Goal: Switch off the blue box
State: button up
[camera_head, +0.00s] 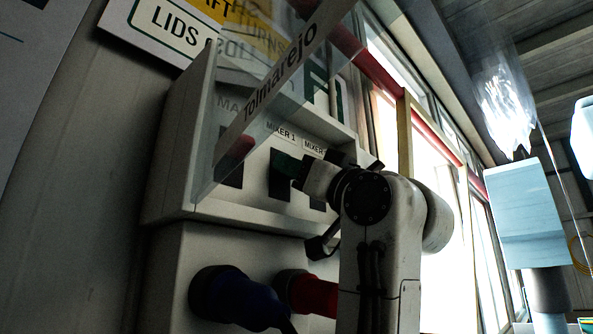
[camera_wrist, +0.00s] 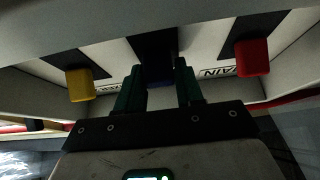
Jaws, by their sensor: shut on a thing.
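The blue box (camera_wrist: 157,64) is a dark blue switch block on a dark plate of the panel, in the wrist view between a yellow block (camera_wrist: 80,84) and a red block (camera_wrist: 251,57). My gripper (camera_wrist: 157,84) has its two green fingers around the blue box, one on each side, shut on it. In the head view my gripper (camera_head: 287,166) reaches the panel under the MIXER 1 label. The blue box itself is hidden there by the fingers.
The pale control box (camera_head: 172,150) hangs on the wall. Its clear cover (camera_head: 262,95), with a Tolmarejo strip, stands raised over the switches at left. A blue plug (camera_head: 235,298) and a red plug (camera_head: 303,292) stick out below. Windows lie to the right.

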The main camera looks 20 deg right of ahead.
jog(key=o, duration=1)
jog(key=shift+c, duration=0.2)
jog(key=shift+s, duration=0.1)
jog(key=b+v, duration=0.3)
jog(key=v, duration=0.7)
jog(key=shift+s+f+b, duration=0.25)
jog(key=shift+b, duration=0.15)
jog(key=shift+d, duration=0.15)
